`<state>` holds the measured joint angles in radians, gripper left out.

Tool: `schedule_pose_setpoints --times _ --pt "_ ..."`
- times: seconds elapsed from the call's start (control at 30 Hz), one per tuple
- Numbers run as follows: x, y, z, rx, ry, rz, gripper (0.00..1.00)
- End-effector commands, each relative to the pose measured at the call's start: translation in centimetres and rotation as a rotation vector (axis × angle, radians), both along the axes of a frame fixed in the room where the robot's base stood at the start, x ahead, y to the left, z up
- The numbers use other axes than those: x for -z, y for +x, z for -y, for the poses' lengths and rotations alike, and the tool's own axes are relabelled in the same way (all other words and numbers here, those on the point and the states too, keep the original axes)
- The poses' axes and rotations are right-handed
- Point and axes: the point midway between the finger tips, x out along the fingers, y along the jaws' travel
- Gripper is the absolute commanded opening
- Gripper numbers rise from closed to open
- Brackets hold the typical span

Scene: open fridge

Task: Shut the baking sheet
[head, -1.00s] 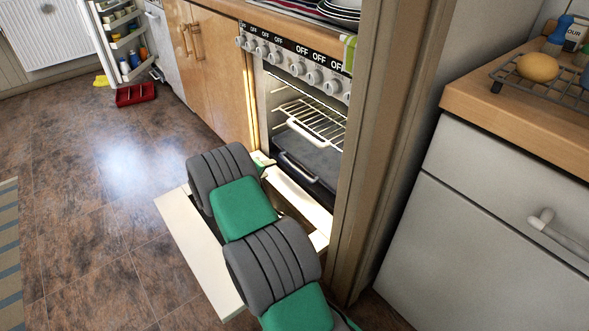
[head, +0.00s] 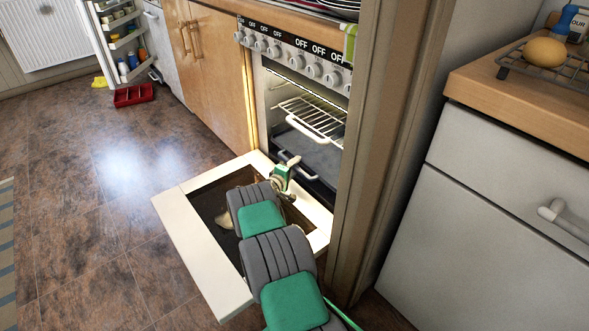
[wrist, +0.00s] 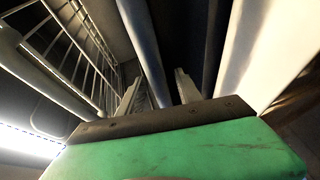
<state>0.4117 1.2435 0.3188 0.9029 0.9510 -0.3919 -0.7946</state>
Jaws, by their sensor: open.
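The baking sheet (head: 320,159) is a dark tray low in the oven, below the wire rack, with a pale handle at its front. My gripper (head: 284,172) is at the oven mouth in the head view, close to that handle and above the inner edge of the open oven door. In the wrist view my gripper (wrist: 158,92) has its two fingers apart. A grey-blue bar (wrist: 143,45) runs between the fingers in the picture; I cannot tell whether they touch it. My gripper hides part of the sheet's front.
The oven door (head: 205,265) is folded down under my arm. The wire rack (head: 312,118), with its white handle, is above the sheet; it also shows in the wrist view (wrist: 70,45). A wooden post (head: 375,150) stands close on the right.

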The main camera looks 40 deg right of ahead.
Motion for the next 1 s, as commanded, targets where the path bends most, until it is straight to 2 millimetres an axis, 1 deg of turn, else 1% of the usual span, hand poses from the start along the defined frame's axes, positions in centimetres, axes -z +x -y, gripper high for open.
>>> schedule_pose_setpoints --times 0.07,0.1,0.6,1.0 --pt "-0.05 0.01 -0.04 0.0 0.0 0.0 0.41" --pt "-0.05 0.01 -0.04 0.0 0.0 0.0 0.4" --pt "0.19 -0.03 -0.14 -0.001 0.004 -0.001 0.0" --pt "0.45 -0.07 -0.22 -0.002 0.008 -0.003 0.0"
